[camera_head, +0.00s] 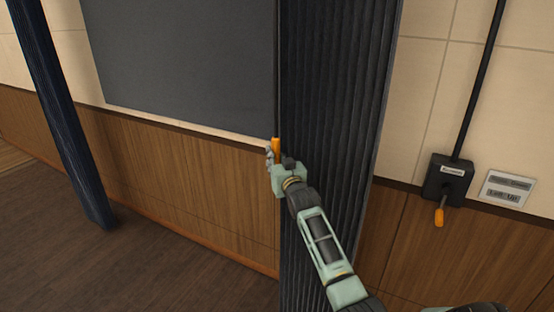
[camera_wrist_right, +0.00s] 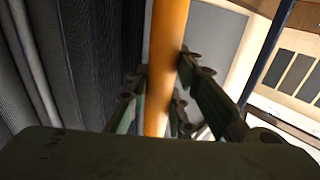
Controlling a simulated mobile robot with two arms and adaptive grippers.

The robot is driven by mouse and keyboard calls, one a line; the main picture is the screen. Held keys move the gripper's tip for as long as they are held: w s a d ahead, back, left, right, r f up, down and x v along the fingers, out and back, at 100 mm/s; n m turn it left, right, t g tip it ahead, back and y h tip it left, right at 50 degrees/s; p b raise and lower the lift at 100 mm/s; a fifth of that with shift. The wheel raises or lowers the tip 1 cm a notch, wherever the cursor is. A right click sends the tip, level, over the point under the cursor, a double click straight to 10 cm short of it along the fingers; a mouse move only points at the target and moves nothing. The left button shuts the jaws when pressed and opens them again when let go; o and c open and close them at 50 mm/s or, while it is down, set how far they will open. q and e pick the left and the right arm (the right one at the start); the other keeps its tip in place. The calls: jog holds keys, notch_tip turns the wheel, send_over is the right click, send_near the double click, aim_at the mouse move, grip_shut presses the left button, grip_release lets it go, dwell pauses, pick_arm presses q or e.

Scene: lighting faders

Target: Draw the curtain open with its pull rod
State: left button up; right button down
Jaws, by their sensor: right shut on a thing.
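The dark pleated curtain (camera_head: 330,90) hangs right of centre in the head view, gathered into a narrow upright band. Its folds fill the left side of the right wrist view (camera_wrist_right: 75,60). The pull rod hangs along the curtain's left edge, with an orange handle (camera_head: 276,147) at its lower end. My right gripper (camera_head: 273,157) is shut on this handle. In the right wrist view the orange handle (camera_wrist_right: 166,65) stands upright between the fingers (camera_wrist_right: 160,100). The gripper partly hides the handle in the head view. My left gripper is not in view.
A second dark curtain (camera_head: 60,110) hangs at the far left. A grey panel (camera_head: 185,60) is on the wall between them. A dark box with an orange crank handle (camera_head: 440,216) and a label plate (camera_head: 507,189) are on the right wall. The floor at lower left is clear.

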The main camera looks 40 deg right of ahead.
jog(key=shift+s+d, duration=0.15)
jog(key=shift+s, duration=0.2)
jog(key=c, duration=1.5)
grip_release()
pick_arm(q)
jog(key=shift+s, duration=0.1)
pick_arm(e)
jog(key=v, duration=1.2)
jog(key=shift+f, duration=0.1)
